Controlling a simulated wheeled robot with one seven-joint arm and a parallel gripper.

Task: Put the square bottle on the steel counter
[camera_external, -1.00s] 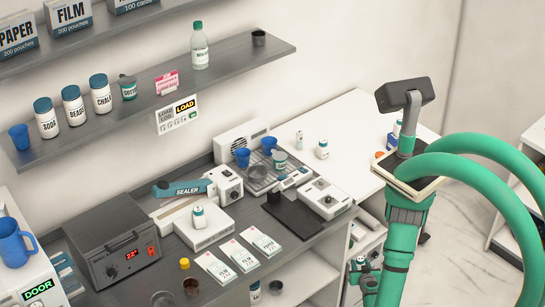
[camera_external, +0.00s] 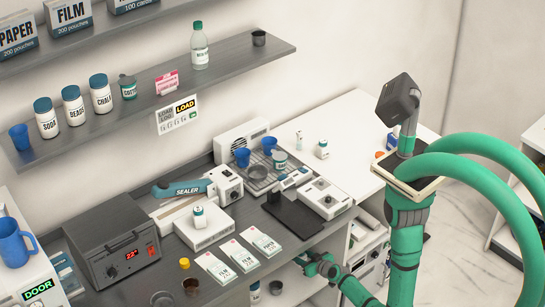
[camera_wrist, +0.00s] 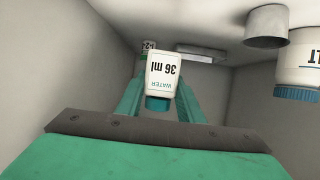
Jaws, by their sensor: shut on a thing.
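My gripper (camera_wrist: 160,92) is shut on a white, flat-sided bottle (camera_wrist: 163,72) with a teal cap and a label reading WATER 36 ml. The bottle appears upside down in the wrist view, between the two green fingers. In the external view my gripper (camera_external: 306,263) is low, at the open shelf space under the front edge of the grey counter (camera_external: 300,243). The held bottle cannot be made out there. The counter's top is above my gripper.
A metal cup (camera_wrist: 267,27) and a white jar (camera_wrist: 300,62) share the shelf space. Paper packets (camera_external: 215,265), a dark mat (camera_external: 292,215), a sealer (camera_external: 185,205) and a heater box (camera_external: 112,245) occupy the counter. The white tabletop (camera_external: 360,125) has clear room.

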